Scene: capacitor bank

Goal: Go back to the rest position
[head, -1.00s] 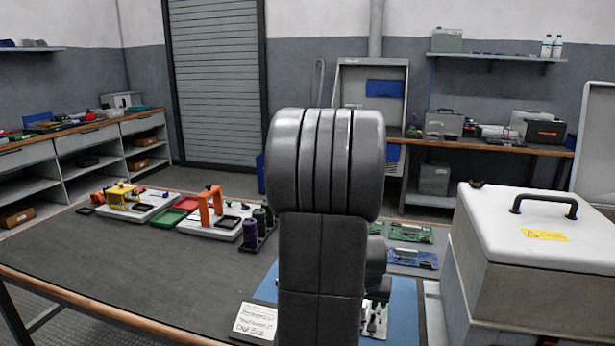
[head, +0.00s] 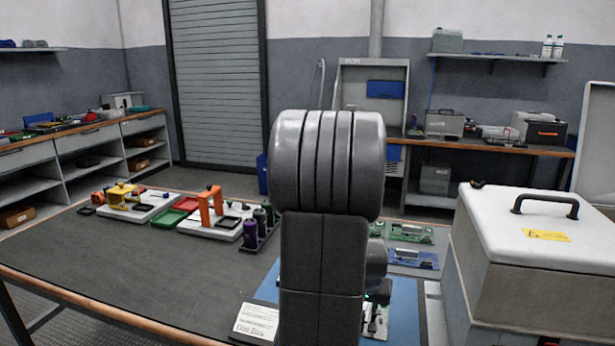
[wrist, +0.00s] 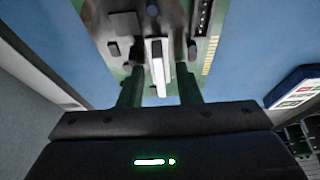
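In the wrist view my gripper (wrist: 160,75) points at a green circuit board (wrist: 208,50). Its two dark fingers stand apart, with a pale upright bar (wrist: 157,62) between them. I see gaps between the bar and the fingers, and nothing appears clamped. The board lies on a blue mat (wrist: 240,45). In the head view my own arm stands in the middle and hides most of the gripper and the board under it. Part of the blue mat (head: 405,310) shows right of the arm.
A large white-lidded box (head: 530,225) stands close on the right. Green (head: 411,232) and blue (head: 414,259) boards lie behind the mat. Dark and purple cylinders (head: 250,234) and an orange fixture (head: 211,206) stand left. A paper note (head: 257,322) lies in front.

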